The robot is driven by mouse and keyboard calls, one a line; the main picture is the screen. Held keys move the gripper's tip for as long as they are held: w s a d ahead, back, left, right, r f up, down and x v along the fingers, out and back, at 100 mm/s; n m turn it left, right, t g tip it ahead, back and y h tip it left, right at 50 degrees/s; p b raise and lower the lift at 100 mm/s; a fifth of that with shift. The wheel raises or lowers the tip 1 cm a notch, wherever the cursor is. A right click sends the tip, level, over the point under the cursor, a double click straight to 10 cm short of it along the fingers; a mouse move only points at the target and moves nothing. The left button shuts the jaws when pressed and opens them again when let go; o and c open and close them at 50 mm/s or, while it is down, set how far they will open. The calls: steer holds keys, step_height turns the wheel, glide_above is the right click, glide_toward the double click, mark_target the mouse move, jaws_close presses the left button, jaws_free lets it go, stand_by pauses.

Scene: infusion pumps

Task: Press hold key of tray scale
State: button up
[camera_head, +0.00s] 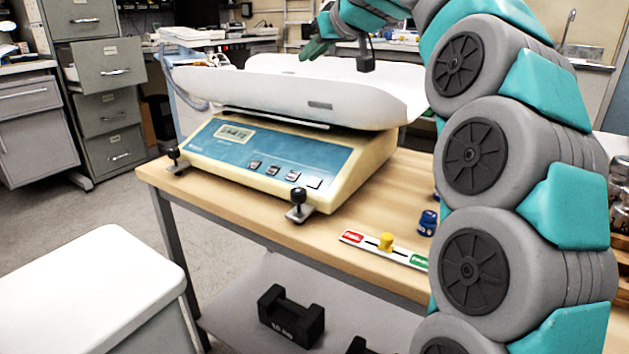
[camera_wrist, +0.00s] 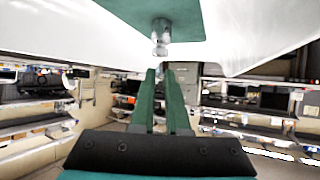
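The tray scale (camera_head: 345,165) is a cream unit with a blue sloping front panel, standing on a wooden-topped bench. Its panel has a small grey display (camera_head: 233,133) and a row of several small keys (camera_head: 274,171) along the lower right. The key labels are too small to read, so I cannot tell which is hold. A white weighing tray (camera_head: 270,95) sits on top. My gripper (camera_head: 314,50) is above the tray's far side, well away from the keys. In the wrist view its two green fingers (camera_wrist: 158,72) are slightly apart with nothing between them.
A slider board with a yellow knob (camera_head: 386,241) and a blue weight (camera_head: 427,223) lie on the bench (camera_head: 235,212), right of the scale. Black clamp knobs (camera_head: 298,200) stand at its front corners. Black weights (camera_head: 290,316) rest on the lower shelf. A white-topped unit (camera_head: 85,285) stands front left.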

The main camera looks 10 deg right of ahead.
jaws_close()
stand_by(1.0)
